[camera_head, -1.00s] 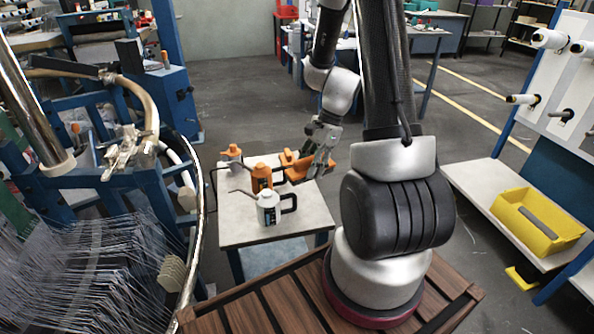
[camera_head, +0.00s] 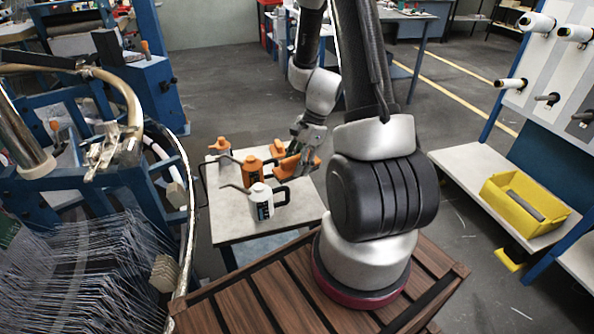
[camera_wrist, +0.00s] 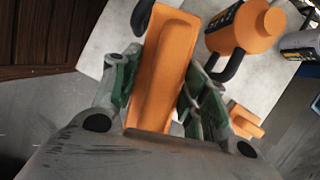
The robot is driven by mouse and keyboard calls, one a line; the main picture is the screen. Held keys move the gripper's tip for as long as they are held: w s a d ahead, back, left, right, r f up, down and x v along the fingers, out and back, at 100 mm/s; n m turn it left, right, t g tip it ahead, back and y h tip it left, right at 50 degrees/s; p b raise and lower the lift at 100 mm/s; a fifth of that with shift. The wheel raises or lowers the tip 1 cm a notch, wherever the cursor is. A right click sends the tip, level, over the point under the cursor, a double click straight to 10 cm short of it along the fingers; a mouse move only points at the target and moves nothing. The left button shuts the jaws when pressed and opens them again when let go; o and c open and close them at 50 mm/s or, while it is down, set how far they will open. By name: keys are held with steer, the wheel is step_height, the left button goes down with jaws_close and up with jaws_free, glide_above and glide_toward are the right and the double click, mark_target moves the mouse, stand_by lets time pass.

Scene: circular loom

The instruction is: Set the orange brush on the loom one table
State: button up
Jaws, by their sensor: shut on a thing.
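The orange brush (camera_wrist: 162,70) is between the two fingers of my gripper (camera_wrist: 153,100) in the wrist view, and the fingers are shut on it. In the head view my gripper (camera_head: 300,150) holds the orange brush (camera_head: 302,163) at the right back part of a small light-topped table (camera_head: 238,229). I cannot tell whether the brush touches the tabletop. An orange oil can (camera_head: 252,171) and a white oil can (camera_head: 261,203) stand on this table to the left of the brush. Part of the brush is hidden by my gripper.
A small orange item (camera_head: 221,146) is at the table's back left corner. The loom's curved metal rim (camera_head: 190,215) runs close along the table's left side. A yellow bin (camera_head: 524,205) sits on a shelf at right. Open floor lies behind the table.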

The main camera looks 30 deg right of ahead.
steer(key=shift+f, duration=3.4)
steer(key=shift+f, duration=0.4)
steer(key=o, duration=1.2)
steer(key=v, duration=1.2)
steer(key=shift+a, duration=0.1)
